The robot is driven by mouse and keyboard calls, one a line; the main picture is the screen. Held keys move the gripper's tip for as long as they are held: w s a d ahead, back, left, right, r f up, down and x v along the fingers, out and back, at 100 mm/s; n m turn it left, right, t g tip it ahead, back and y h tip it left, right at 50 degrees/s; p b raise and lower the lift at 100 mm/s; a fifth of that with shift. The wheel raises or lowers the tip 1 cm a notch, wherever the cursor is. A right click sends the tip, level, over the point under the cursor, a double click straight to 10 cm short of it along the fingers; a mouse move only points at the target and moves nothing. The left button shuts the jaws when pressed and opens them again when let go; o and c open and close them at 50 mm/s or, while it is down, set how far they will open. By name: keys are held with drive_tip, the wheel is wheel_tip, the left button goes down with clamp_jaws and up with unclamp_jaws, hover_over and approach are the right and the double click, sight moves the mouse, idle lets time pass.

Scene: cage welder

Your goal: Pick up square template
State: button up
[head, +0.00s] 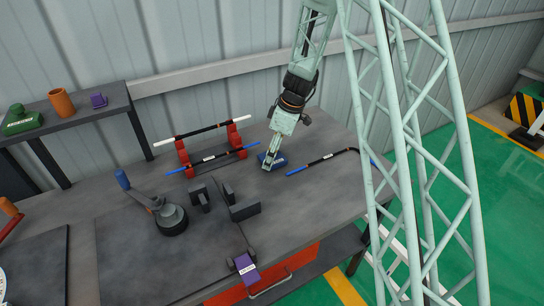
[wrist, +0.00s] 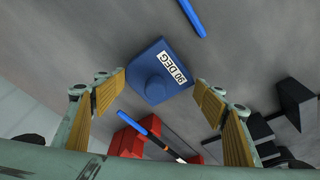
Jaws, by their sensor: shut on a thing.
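The square template is a blue block with a round knob and a white label reading 90 DEG (wrist: 165,62). In the head view it shows as a small blue piece (head: 279,162) at the back of the grey bench, partly hidden by my gripper (head: 268,160). My gripper points down at it. In the wrist view my gripper (wrist: 158,80) has its two tan-padded fingers on opposite sides of the block, shut on it. The block is at or close to the bench top; I cannot tell whether it is lifted.
Red stands (head: 184,155) holding rods are left of my gripper. A bent blue-ended rod (head: 318,162) lies to the right. Dark clamp blocks (head: 244,210), a round grey tool (head: 172,217) and a purple labelled piece (head: 246,268) are nearer the front.

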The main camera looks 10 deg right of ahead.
sight(274, 163)
drive_tip(key=shift+r, duration=1.45)
drive_tip(key=shift+s+r, duration=0.1)
drive_tip(key=shift+s, duration=0.15)
drive_tip(key=s, duration=0.5)
drive_tip(key=s+d+r+b, duration=0.1)
drive_tip(key=s, duration=0.4)
drive_tip(key=s+b, duration=0.1)
drive_tip(key=s, duration=0.4)
drive_tip(key=shift+s+d+r, duration=0.15)
drive_tip(key=shift+s+r, duration=0.05)
